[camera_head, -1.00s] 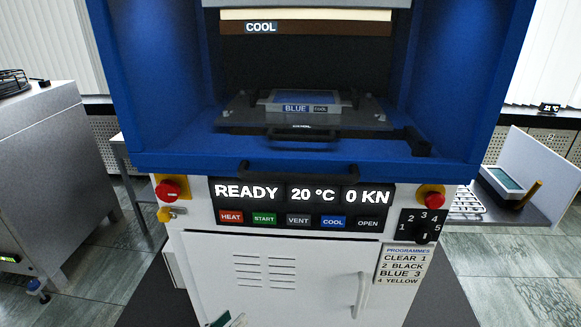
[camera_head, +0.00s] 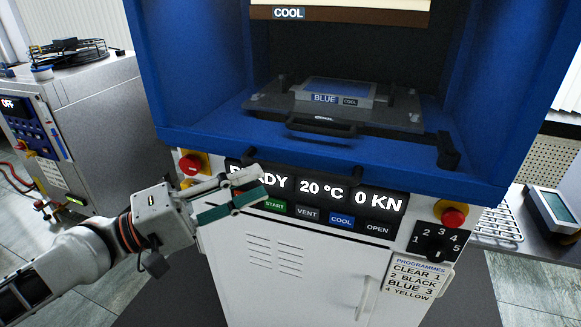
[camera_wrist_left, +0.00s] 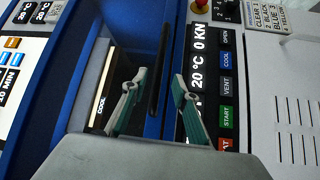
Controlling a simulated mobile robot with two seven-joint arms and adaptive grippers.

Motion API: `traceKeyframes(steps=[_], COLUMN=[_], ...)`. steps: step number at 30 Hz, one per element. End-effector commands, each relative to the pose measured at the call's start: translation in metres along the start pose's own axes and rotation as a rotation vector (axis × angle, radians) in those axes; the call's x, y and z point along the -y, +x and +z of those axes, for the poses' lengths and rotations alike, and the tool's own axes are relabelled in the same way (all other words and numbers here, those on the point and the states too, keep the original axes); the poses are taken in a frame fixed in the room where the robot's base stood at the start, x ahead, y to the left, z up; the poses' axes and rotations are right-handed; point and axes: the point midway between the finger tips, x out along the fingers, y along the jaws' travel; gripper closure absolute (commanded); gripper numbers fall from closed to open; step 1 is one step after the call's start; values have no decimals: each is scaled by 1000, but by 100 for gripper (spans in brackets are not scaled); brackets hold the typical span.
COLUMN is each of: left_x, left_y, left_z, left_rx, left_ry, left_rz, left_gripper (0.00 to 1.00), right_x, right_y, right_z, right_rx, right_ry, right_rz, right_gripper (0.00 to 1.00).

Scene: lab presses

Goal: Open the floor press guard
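The floor press has a blue guard frame (camera_head: 400,167) around its chamber, with a dark bar handle (camera_head: 350,172) along the lower front edge. The chamber interior shows clearly; I cannot tell whether a clear pane covers it. My left gripper (camera_head: 258,182) is in front of the display panel, to the left of the handle in the head view. In the left wrist view its two green-padded fingers (camera_wrist_left: 157,98) are apart, with the dark handle (camera_wrist_left: 160,62) lined up between them and seemingly ahead of them. No contact shows. My right gripper is not in view.
The panel (camera_head: 325,195) reads READY, 20 °C, 0 KN. A tray with a BLUE mould (camera_head: 335,97) lies inside. A grey machine (camera_head: 100,100) stands at left.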

Motion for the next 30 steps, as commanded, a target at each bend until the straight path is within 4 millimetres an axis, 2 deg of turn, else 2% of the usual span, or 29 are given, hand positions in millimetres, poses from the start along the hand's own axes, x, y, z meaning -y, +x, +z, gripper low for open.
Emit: traceKeyframes(steps=[5,12,18,24,30], left_x=[-6,-6,-4,-2,-1], left_y=[11,44,66,77,78], left_z=[0,0,0,0,0], left_rx=[3,2,2,1,1], left_ry=[-7,-7,-5,-5,-4], left_rz=[5,5,3,2,0], left_gripper=[71,71,71,71,71], right_x=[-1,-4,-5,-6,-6], right_y=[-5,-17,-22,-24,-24], right_z=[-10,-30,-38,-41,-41], right_rx=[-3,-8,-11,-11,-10], right_ry=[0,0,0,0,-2], right_rz=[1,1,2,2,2], right_gripper=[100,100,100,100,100])
